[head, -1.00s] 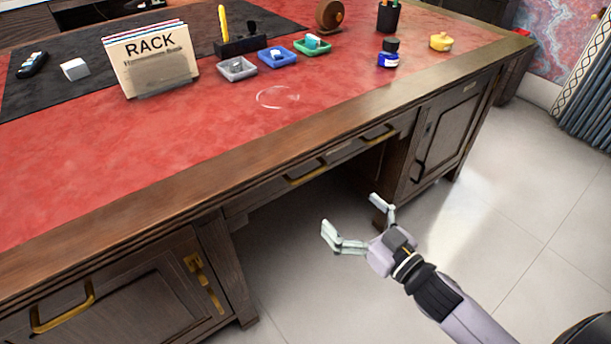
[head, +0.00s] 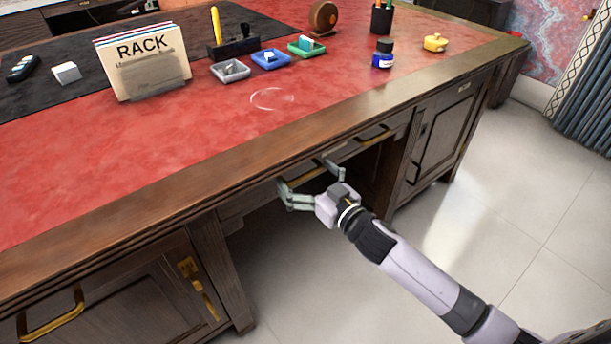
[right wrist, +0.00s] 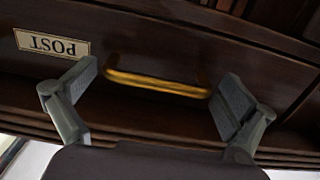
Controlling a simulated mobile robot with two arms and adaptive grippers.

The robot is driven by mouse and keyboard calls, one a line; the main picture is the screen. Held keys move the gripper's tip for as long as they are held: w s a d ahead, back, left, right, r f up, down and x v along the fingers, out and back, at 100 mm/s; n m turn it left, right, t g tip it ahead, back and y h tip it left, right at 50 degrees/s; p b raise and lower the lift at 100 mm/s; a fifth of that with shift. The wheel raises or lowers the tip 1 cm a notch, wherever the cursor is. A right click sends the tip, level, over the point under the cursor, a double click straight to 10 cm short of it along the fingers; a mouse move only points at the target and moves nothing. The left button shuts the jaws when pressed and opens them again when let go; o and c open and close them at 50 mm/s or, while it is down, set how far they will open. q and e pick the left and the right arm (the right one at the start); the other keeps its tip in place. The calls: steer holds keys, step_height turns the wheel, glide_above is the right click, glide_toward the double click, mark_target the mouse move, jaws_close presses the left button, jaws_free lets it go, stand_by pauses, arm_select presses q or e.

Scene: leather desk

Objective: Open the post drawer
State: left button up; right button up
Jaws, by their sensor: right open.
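The post drawer (right wrist: 125,55) is a dark wooden front under the desktop, with a pale label reading POST (right wrist: 52,42), upside down in the right wrist view. Its brass bar handle (right wrist: 157,82) lies between the two open fingers of my right gripper (right wrist: 155,105). The fingers stand to either side of the handle and do not grip it. In the head view my right gripper (head: 312,185) is at the drawer front and partly covers the handle (head: 305,176). The drawer looks shut. My left gripper is not in view.
A second brass handle (head: 374,134) is on the drawer front to the right. Cabinets stand at both sides of the knee space. The red desktop (head: 200,140) holds a card rack (head: 145,62), small trays and an ink bottle (head: 383,54). The floor (head: 460,250) at the right is clear.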

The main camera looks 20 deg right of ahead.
steer(key=shift+c, duration=0.4)
steer(key=c, duration=1.3)
steer(key=shift+s, duration=0.15)
